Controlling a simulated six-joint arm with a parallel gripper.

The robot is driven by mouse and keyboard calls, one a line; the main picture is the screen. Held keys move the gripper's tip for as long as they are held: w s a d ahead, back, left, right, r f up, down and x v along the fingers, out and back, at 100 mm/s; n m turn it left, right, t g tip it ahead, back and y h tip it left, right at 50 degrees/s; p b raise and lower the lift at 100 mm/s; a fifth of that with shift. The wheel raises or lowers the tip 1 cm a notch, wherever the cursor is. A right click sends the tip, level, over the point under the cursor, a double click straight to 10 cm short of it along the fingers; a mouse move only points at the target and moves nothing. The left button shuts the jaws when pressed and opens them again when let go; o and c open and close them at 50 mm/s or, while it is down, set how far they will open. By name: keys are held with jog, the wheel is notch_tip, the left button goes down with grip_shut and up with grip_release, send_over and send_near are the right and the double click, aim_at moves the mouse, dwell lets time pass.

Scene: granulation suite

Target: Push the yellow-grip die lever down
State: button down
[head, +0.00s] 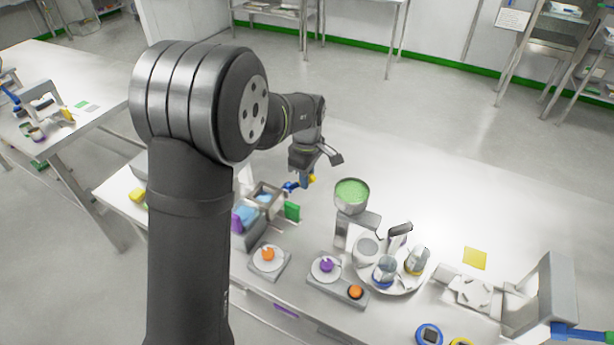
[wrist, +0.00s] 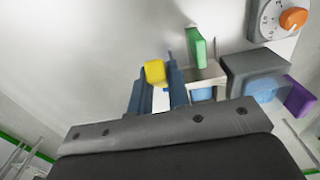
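The die lever's yellow grip (head: 312,179) is at the far end of the table, just below my gripper (head: 305,180) in the head view. In the wrist view, the yellow grip (wrist: 155,71) shows between the tips of my gripper's two blue-grey fingers (wrist: 157,85). A gap shows between the fingers, and I cannot tell whether either touches the grip. A bit of blue shows just below the grip. The rest of the lever is mostly hidden by the fingers and the gripper body.
A green block (head: 292,211) and a grey box with a purple part stand close beside the lever. A pan of green granules (head: 352,191) stands on a pedestal to the right. Dial plates with orange (head: 267,254) and purple (head: 326,265) knobs are nearer.

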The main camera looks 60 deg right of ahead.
jog(key=shift+s+f+t, duration=0.45)
jog(key=shift+t, duration=0.35)
jog(key=c, duration=1.4)
grip_release()
jog(key=shift+o, duration=0.2)
jog(key=shift+r, duration=0.15)
notch_tip(320, 180, up, 17)
jog(key=s, duration=0.2)
jog(key=shift+s, duration=0.2)
